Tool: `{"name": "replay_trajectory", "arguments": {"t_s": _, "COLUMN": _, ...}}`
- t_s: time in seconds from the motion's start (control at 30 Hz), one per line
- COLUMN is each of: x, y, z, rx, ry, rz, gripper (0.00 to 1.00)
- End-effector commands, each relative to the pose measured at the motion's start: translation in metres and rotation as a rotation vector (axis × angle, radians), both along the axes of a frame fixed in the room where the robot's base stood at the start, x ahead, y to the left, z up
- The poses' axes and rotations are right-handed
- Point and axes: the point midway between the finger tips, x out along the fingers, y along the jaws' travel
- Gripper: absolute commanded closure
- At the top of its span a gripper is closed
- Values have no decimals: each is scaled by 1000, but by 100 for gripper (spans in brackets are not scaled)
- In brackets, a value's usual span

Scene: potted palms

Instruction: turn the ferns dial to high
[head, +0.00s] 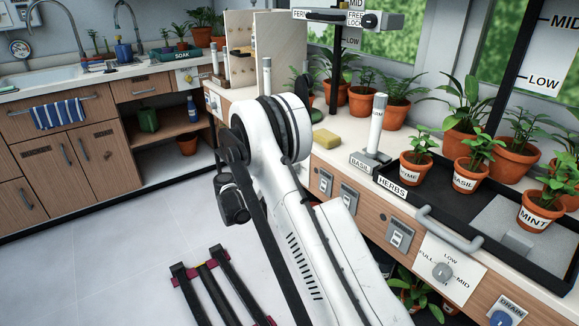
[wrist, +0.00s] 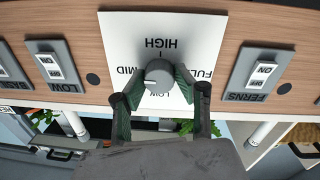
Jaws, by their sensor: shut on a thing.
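In the wrist view, which looks upside down, a round grey dial knob (wrist: 158,75) sits on a white card (wrist: 205,35) marked HIGH, MID, LOW and FULL. A faint pale line on the knob seems to point toward MID, but part of its face is hard to read. My gripper (wrist: 157,80) is shut on the knob, with one finger on each side. A switch plate labelled FERNS (wrist: 254,78) is beside the card. My gripper and this dial cannot be made out in the head view, where my arm covers part of the counter front.
Another switch plate (wrist: 55,65) is on the card's other side. In the head view, a different dial (head: 442,272) on a card, a grey handle (head: 450,232) and a black herb tray (head: 415,200) lie right of my arm. The floor at left is mostly open.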

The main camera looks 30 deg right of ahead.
Motion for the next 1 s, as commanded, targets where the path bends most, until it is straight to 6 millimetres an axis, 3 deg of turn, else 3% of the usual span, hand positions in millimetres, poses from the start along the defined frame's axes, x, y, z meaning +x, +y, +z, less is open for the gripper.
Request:
{"name": "replay_trajectory", "arguments": {"t_s": 0.37, "x": 0, "y": 0, "z": 0, "rx": 23, "ry": -160, "rz": -1, "gripper": 97}}
{"name": "replay_trajectory", "arguments": {"t_s": 1.0, "x": -1, "y": 0, "z": 0, "rx": 104, "ry": -750, "rz": -1, "gripper": 97}}
